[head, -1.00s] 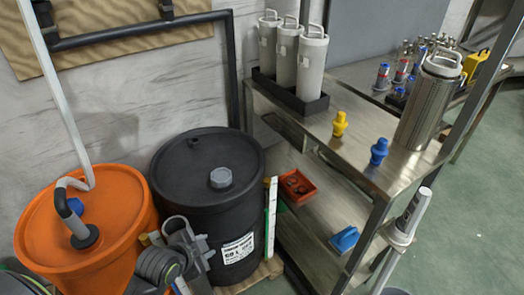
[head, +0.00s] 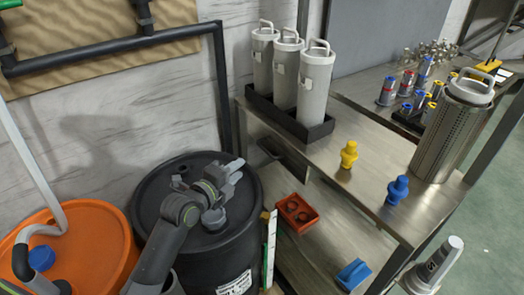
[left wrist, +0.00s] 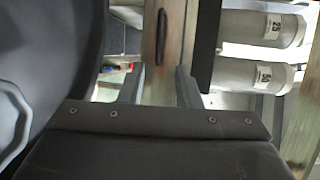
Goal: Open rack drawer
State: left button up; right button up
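The rack drawer (head: 290,165) is a metal front just under the rack's top shelf, at its left end, and looks shut. Its dark handle (head: 266,149) shows on that front. In the left wrist view the handle (left wrist: 162,38) stands upright in the picture, ahead of the fingers. My left gripper (head: 236,168) is above the black drum, to the left of the handle and apart from it. In the left wrist view my left gripper (left wrist: 160,88) has its two fingers spread, with nothing between them. My right gripper is not in view.
The black drum (head: 165,188) stands under my left arm, beside the orange drum (head: 100,262). Grey canisters (head: 315,90) stand in a black tray on the top shelf, with a yellow fitting (head: 349,155) and a blue fitting (head: 397,190). A red-orange bin (head: 297,214) sits below.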

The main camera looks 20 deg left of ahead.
pick_arm(q)
jog(key=x, duration=1.3)
jog(key=shift+w, duration=0.35)
jog(key=shift+d, duration=0.1)
grip_shut()
